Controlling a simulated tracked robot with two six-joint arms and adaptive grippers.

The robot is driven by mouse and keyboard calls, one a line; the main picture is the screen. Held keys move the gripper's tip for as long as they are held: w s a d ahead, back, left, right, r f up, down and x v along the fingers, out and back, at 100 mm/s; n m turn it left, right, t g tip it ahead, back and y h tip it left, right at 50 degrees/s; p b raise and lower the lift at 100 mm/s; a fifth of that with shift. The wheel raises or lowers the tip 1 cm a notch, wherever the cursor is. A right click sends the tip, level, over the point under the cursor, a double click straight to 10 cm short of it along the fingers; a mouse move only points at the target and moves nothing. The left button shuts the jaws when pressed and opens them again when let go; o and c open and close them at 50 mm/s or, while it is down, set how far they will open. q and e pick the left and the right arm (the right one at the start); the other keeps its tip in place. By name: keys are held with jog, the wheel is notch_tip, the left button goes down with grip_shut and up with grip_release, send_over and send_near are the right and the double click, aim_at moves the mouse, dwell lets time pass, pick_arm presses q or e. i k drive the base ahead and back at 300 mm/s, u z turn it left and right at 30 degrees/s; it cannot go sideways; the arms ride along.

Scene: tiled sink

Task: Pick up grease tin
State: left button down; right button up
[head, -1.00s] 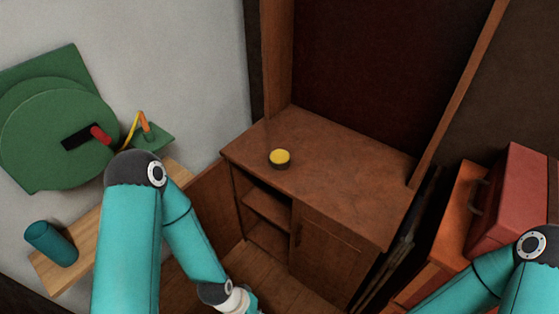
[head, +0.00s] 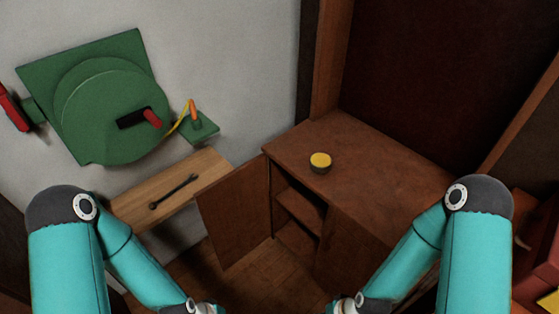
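The grease tin (head: 320,162) is a small round tin with a yellow top and dark sides. It sits upright on top of the brown wooden cabinet (head: 370,148), near its left front edge. Both my teal arms reach in from the bottom of the head view, left and right. Their wrists end at the bottom edge, in front of and below the cabinet top. The grippers themselves are cut off by the frame. Neither arm is near the tin.
The cabinet's left door (head: 232,212) stands open, showing shelves (head: 300,208). A wooden wall shelf (head: 170,188) holds a dark wrench (head: 174,191). A green wall device (head: 105,105) with a red handle hangs above. Red and orange boxes stand at the right edge. The cabinet top around the tin is clear.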

aim_at(320, 162)
jog(key=z, duration=1.05)
jog(key=i, duration=0.15)
jog(key=u, duration=2.75)
jog(key=k, duration=0.95)
jog(key=z, duration=0.7)
jog(key=i, duration=1.55)
jog(key=z, duration=0.2)
